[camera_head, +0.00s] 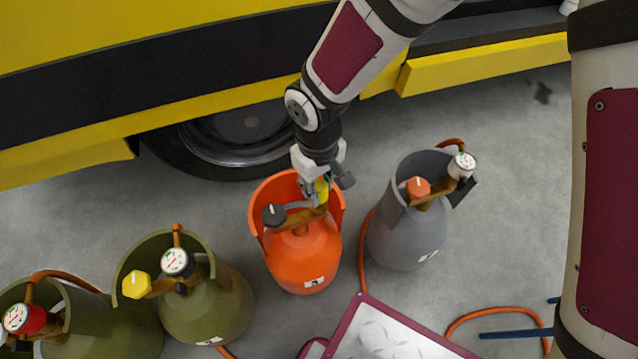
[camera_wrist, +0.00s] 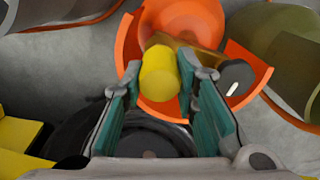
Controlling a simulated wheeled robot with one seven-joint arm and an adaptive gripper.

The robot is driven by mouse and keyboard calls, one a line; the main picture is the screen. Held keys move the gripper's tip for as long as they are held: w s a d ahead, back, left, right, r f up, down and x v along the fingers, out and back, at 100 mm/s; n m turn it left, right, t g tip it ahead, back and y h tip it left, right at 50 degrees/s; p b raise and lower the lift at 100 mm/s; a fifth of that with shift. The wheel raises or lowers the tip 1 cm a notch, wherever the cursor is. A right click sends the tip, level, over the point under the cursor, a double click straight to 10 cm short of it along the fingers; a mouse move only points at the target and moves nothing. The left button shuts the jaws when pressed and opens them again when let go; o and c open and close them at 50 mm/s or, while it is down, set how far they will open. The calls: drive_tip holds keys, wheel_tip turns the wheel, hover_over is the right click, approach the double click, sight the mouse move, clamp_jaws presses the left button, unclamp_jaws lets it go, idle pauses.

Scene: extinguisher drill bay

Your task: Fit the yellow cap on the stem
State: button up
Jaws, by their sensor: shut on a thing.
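My gripper (camera_head: 322,190) is above the back of the orange cylinder (camera_head: 302,258), inside its raised collar. It is shut on the yellow cap (camera_wrist: 158,73), which sits between the green finger pads (camera_wrist: 162,105) in the wrist view. In the head view only a bit of the cap shows between the fingers. The brass valve (camera_head: 308,214) on the orange cylinder carries a black knob (camera_head: 274,215) at its left end. The stem is hidden behind the gripper and cap; I cannot tell if the cap touches it.
A grey cylinder (camera_head: 405,235) with an orange knob and gauge stands to the right. Two olive cylinders (camera_head: 212,305) stand at the lower left. A yellow vehicle (camera_head: 70,40) with a wheel (camera_head: 235,135) is behind. A metal plate (camera_head: 390,335) and orange hose (camera_head: 490,313) lie in front.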

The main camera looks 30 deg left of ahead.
drive_tip(key=shift+f+b, duration=1.7)
drive_tip(key=shift+f, duration=0.3)
drive_tip(key=shift+c, duration=0.2)
idle(1.2)
drive_tip(key=o, duration=0.9)
drive_tip(key=shift+r, duration=0.1)
wheel_tip(320, 180, up, 12)
drive_tip(key=shift+f, duration=0.1)
